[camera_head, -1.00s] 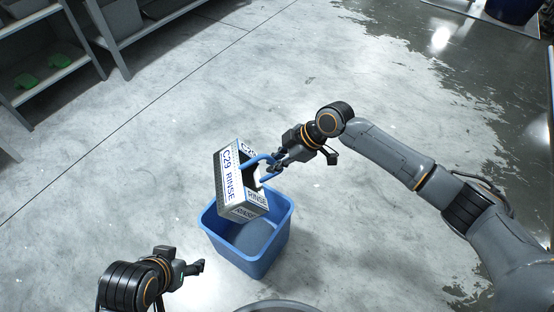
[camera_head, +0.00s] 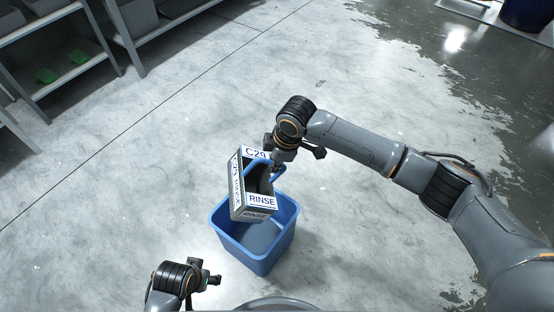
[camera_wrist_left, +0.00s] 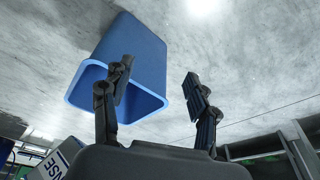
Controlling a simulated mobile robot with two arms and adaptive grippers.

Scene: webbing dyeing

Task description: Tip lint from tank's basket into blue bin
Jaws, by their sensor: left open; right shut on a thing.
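The basket (camera_head: 236,188) is a grey box with white "C29 RINSE" labels and a blue handle. My right gripper (camera_head: 276,165) is shut on this handle, partly hidden behind the basket. The basket hangs tilted over the back left of the blue bin (camera_head: 268,260), its dark open side facing right. No lint can be made out in the basket or bin. My left gripper (camera_head: 210,280) is open and empty, left of the bin. In the left wrist view its open fingers (camera_wrist_left: 158,78) show in front of the bin (camera_wrist_left: 147,50), and the basket's corner (camera_wrist_left: 56,165) shows at lower left.
Grey shelves (camera_head: 75,68) with green items (camera_head: 46,75) and bins stand at the upper left. The concrete floor (camera_head: 160,150) around the bin is clear. Dark wet floor (camera_head: 490,100) and a dark blue container (camera_head: 527,14) lie at the upper right.

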